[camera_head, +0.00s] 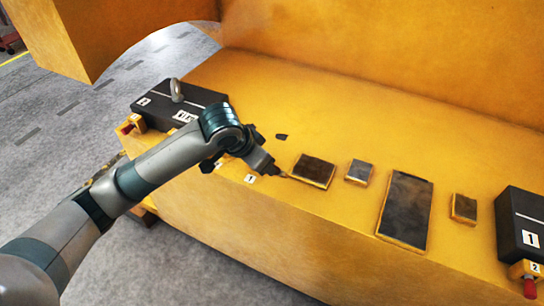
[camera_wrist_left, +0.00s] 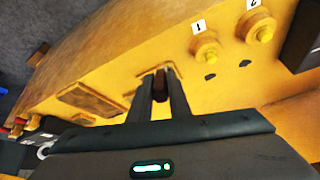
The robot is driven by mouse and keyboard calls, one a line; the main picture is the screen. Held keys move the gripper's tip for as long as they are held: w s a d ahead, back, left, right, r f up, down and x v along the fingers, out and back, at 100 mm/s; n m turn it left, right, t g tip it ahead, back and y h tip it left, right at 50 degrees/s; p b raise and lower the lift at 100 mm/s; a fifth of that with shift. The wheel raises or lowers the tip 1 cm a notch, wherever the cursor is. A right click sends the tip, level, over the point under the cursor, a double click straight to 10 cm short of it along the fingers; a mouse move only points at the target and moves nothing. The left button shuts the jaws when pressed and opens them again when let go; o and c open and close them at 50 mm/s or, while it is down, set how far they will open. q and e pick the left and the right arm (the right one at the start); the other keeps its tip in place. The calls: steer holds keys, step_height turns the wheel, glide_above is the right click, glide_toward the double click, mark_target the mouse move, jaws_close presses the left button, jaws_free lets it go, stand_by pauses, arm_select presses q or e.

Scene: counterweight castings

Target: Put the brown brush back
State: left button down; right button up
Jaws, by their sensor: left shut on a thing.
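My left gripper (camera_head: 281,175) reaches over the yellow casting (camera_head: 300,220) from the left, its tip near the front edge. In the left wrist view the gripper (camera_wrist_left: 160,85) is shut on a small dark brown thing, seemingly the brown brush (camera_wrist_left: 160,82). Only a short part of it shows between the fingers. In the head view it is too small to make out clearly. The gripper tip is just left of a dark square plate in a yellow frame (camera_head: 315,170). My right gripper is not in view.
More dark framed plates, one small (camera_head: 359,172), one large (camera_head: 407,208) and another small (camera_head: 464,208), lie to the right. A black box with a ring (camera_head: 190,105) is at left, another black box (camera_head: 522,225) at right. Labelled round yellow posts (camera_wrist_left: 205,48) show in the wrist view.

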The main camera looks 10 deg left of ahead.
arm_select(q)
steer(key=s+a+f+n+t+y+b, duration=0.1)
steer(key=s+a+f+n+y+b, duration=0.25)
steer(key=s+a+f+n, duration=0.4)
steer(key=s+a+f+b, duration=0.1)
steer(key=a+f+b, duration=0.2)
steer(key=f+b, duration=0.9)
steer(key=shift+s, duration=0.2)
steer(key=shift+s+a+f, duration=0.1)
